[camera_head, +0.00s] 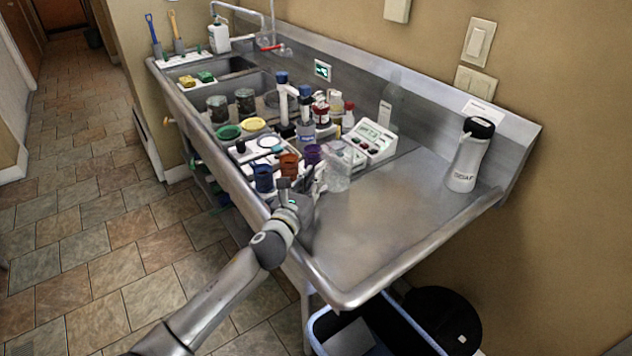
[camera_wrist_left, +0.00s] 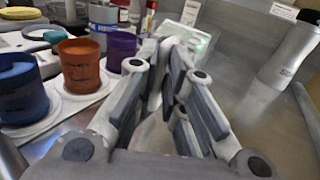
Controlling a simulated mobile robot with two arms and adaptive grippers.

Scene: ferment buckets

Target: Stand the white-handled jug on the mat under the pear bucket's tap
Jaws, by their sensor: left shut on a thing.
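My left gripper (camera_head: 306,186) is at the near edge of the steel counter, shut on what looks like the handle of a clear jug (camera_head: 340,166). In the left wrist view its fingers (camera_wrist_left: 165,88) are closed together and hide most of what they hold; a pale see-through shape shows behind them. Small blue (camera_head: 263,178), orange (camera_head: 289,165) and purple (camera_head: 311,154) buckets stand left of the gripper on a white base. Their labels are too small to read, so I cannot tell which is pear. No tap or mat can be made out clearly. My right gripper is not in view.
A white device (camera_head: 372,138) stands behind the jug. Bottles and jars (camera_head: 322,110) crowd the counter behind the buckets. The right part of the steel counter (camera_head: 385,225) is bare.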

